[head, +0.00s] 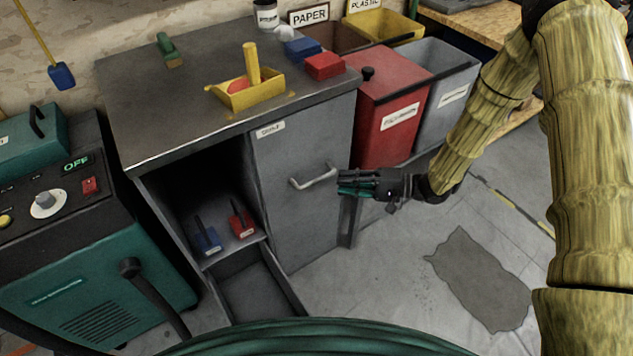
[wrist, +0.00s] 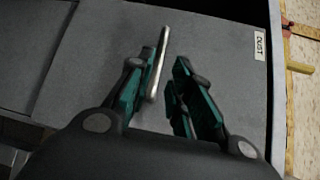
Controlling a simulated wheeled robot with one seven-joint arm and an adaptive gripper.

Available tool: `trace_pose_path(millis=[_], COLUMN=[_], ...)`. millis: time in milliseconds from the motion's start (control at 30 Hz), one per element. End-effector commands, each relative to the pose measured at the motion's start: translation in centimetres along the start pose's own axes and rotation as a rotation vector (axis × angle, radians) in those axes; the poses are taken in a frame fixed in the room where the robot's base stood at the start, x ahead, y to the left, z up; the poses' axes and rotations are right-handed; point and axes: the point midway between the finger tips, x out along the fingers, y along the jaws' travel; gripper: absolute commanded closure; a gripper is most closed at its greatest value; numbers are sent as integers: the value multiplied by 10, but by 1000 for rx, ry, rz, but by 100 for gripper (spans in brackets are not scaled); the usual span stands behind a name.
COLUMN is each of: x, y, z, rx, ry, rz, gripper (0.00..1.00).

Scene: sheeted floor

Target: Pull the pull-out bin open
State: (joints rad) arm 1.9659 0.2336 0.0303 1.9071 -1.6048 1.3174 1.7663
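The pull-out bin has a flat grey front (head: 300,140) in the workbench, flush with the frame, with a small label at its top left that seems to read DUST. Its pale metal bar handle (head: 314,178) sits mid-front; the handle also shows in the wrist view (wrist: 159,65). My gripper (head: 342,183) is open and empty, just right of the handle in the head view, with a small gap. In the wrist view the handle lies between my fingers (wrist: 168,62), close along the left one. I cannot see contact.
Left of the bin front is an open cubby with a blue brush (head: 208,240) and a red brush (head: 241,222), above an open grey drawer (head: 255,290). A teal machine (head: 90,270) stands left. A red bin (head: 385,118) stands behind right. Floor at right is free, with a dark patch (head: 480,275).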

Motion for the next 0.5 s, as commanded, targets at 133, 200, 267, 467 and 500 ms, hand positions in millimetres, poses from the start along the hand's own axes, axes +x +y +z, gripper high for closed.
trace_pose_path(millis=[133,200,267,467,500], x=[25,37,46,73,76], y=[0,1,0,1,1], z=[0,0,0,0,0], rx=[-1,-1,-2,-1,-1], ry=[-1,0,0,1,1], rz=[-1,1,0,1,1], gripper=[79,79,79,79,79])
